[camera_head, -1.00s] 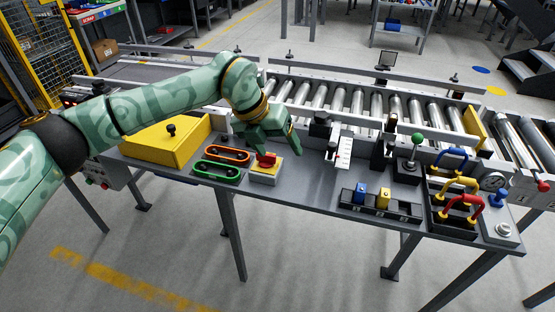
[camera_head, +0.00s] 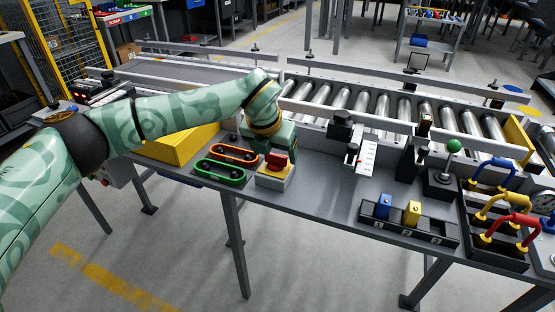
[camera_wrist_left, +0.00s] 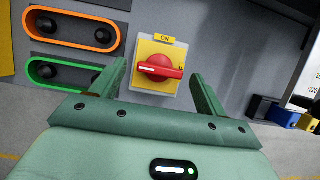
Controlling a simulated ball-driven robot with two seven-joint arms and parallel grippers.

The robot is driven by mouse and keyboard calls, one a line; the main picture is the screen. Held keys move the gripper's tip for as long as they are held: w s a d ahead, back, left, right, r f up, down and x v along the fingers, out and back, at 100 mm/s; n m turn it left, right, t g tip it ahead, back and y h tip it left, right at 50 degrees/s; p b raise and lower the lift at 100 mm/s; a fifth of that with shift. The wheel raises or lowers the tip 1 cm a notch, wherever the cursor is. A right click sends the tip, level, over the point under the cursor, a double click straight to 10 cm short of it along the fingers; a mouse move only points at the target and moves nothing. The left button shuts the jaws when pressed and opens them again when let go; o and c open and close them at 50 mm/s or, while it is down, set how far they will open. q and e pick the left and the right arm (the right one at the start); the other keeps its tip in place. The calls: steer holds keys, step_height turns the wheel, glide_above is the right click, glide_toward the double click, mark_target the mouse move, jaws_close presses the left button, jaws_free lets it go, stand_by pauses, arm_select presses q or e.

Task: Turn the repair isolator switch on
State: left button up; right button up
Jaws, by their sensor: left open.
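The isolator switch has a red knob (camera_head: 277,160) on a yellow plate over a pale box. In the left wrist view the knob (camera_wrist_left: 160,68) lies crosswise, its white mark at the left. An ON label (camera_wrist_left: 165,39) sits above it. My left gripper (camera_head: 268,142) is right behind and above the switch in the head view, partly overlapping it. In the left wrist view my left gripper (camera_wrist_left: 159,70) is open, one finger on each side of the switch; I see no clear contact. My right gripper is out of view.
A green-rimmed slot (camera_head: 219,172) and an orange-rimmed slot (camera_head: 234,153) lie left of the switch. A yellow box (camera_head: 178,147) stands beyond them. Right are a white scale (camera_head: 366,157), a block tray (camera_head: 408,229), a green-knobbed lever (camera_head: 454,147) and coloured handles (camera_head: 511,224). Rollers run behind.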

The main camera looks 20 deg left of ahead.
arm_select(q)
steer(key=shift+x, duration=0.75)
steer(key=c, duration=1)
steer(key=shift+r, duration=0.1)
